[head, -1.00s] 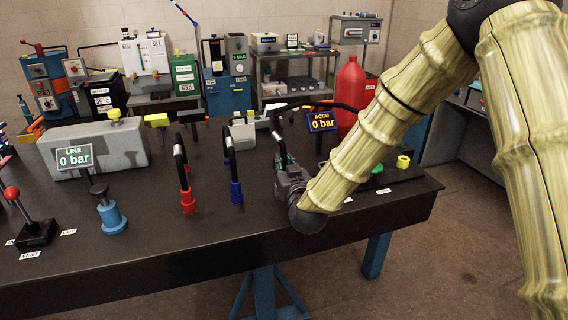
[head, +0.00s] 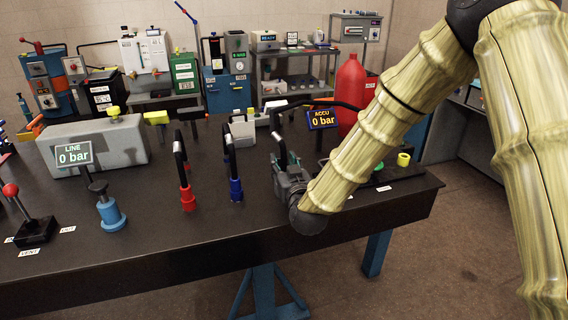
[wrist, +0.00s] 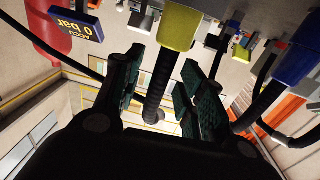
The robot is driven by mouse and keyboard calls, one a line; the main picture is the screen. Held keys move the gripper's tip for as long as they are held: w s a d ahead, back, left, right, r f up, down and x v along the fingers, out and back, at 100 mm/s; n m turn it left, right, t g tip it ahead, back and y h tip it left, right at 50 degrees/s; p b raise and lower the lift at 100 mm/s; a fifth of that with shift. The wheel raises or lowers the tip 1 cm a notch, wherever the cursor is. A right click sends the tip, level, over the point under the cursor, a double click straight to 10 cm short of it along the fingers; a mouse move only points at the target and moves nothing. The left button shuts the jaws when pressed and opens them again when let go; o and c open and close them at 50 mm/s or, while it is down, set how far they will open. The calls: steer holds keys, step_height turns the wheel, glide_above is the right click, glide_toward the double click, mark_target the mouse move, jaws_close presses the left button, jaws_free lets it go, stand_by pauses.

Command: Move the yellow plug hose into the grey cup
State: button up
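The yellow plug (wrist: 180,25) and its black hose (wrist: 157,85) show in the wrist view, with the hose running between my fingers. My gripper (wrist: 162,98) is open around the hose, with gaps visible beside it. In the head view my gripper (head: 290,175) is low over the table's front right part and hides the yellow plug; a black hose (head: 277,125) rises behind it. I cannot make out a grey cup in either view; my gripper and forearm cover part of the table.
The blue plug hose (head: 235,188) stands just left of my gripper, and the red plug hose (head: 187,197) further left. The ACCU display (head: 322,120) and red bottle (head: 349,95) are behind. A grey block (head: 125,145) sits at left.

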steer(key=v, duration=1.1)
steer(key=shift+s, duration=0.25)
steer(key=shift+d, duration=0.15)
